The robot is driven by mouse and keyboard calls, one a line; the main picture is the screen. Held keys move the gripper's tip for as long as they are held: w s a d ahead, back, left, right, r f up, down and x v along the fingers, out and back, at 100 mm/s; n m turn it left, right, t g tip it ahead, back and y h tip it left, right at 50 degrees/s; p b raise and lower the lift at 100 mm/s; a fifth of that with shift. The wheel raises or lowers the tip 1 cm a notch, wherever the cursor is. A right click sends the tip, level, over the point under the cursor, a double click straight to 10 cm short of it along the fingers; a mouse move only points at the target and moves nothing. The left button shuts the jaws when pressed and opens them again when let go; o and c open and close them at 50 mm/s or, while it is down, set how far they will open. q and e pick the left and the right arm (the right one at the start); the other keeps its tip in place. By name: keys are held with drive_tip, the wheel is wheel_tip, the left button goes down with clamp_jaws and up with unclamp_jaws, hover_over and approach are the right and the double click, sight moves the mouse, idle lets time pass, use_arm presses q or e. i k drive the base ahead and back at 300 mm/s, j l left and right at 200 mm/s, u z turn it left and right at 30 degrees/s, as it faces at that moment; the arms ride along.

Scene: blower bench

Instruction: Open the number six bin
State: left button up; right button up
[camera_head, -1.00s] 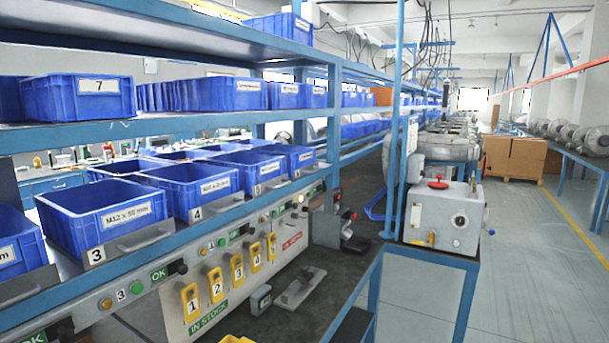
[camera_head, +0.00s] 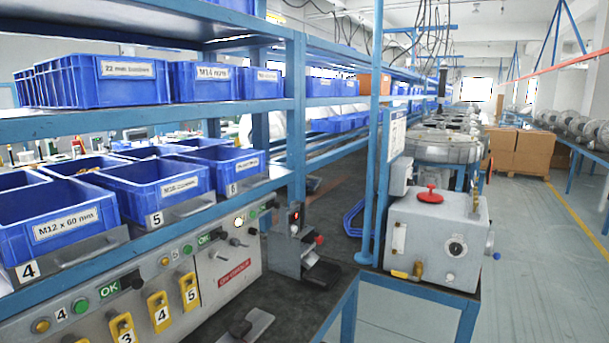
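The number six bin (camera_head: 226,174) is a blue open-topped plastic bin with a white label on its front. It sits on the lower shelf of the blue rack, left of the picture's middle, the farthest of the numbered front bins I can make out. A small white tag with a 6 (camera_head: 232,189) is on the grey sloped holder below its front. The bin with tag 5 (camera_head: 145,190) and the bin with tag 4 (camera_head: 50,222) stand nearer. The bin's contents are hidden. Neither of my grippers is in view.
Below the shelf is a grey panel (camera_head: 205,290) with buttons, OK displays and numbered yellow parts. A grey device (camera_head: 290,245) stands beside it. A grey box with a red knob (camera_head: 440,235) is on the bench at right. The floor (camera_head: 540,290) at right is clear.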

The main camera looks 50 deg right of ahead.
sight(233, 170)
drive_tip(key=l+z, duration=0.1)
drive_tip(key=l, duration=0.3)
drive_tip(key=i+l, duration=0.1)
drive_tip(key=l, duration=0.35)
drive_tip(key=i+l+z, duration=0.15)
drive_tip(key=l, duration=0.25)
drive_tip(key=l+z, duration=0.1)
drive_tip(key=l, duration=0.3)
drive_tip(key=i+l, duration=0.1)
drive_tip(key=l, duration=0.3)
drive_tip(key=z, duration=0.05)
